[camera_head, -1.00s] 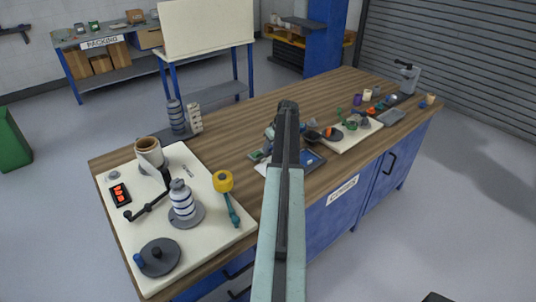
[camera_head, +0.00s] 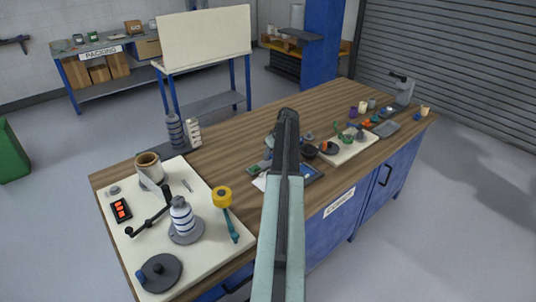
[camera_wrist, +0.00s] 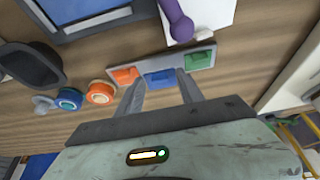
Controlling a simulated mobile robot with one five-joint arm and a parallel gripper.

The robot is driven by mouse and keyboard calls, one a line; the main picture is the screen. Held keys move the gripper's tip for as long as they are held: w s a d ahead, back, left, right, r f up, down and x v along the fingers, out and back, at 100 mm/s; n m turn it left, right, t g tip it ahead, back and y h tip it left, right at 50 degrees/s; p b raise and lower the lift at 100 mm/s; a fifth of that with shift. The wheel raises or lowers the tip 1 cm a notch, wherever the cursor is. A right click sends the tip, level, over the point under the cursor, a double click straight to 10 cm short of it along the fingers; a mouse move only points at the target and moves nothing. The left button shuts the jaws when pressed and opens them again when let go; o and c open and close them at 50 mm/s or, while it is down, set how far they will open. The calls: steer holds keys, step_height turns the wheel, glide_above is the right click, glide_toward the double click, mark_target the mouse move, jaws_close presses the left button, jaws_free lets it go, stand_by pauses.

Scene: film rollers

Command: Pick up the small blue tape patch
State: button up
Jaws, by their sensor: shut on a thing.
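The small blue tape patch (camera_wrist: 160,77) shows in the wrist view, in the middle of a light grey strip (camera_wrist: 205,48), between an orange patch (camera_wrist: 125,75) and a green patch (camera_wrist: 199,60). My gripper (camera_wrist: 161,84) has a finger at either side of the blue patch and is shut on it. The patch is still at the strip; I cannot tell whether it is clear of the surface. In the head view my arm hides the gripper's fingertips and the patch.
Close by in the wrist view are an orange roll (camera_wrist: 101,92), a blue-green roll (camera_wrist: 70,98), a dark bowl (camera_wrist: 30,65), a purple-handled tool (camera_wrist: 177,20) and a blue-screened panel (camera_wrist: 85,12). In the head view, the wooden bench (camera_head: 235,135) has free room behind my arm.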

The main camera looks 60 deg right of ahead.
steer(key=s, duration=1)
steer(key=s+a+r+p, duration=0.1)
steer(key=s, duration=0.3)
steer(key=shift+s, duration=0.4)
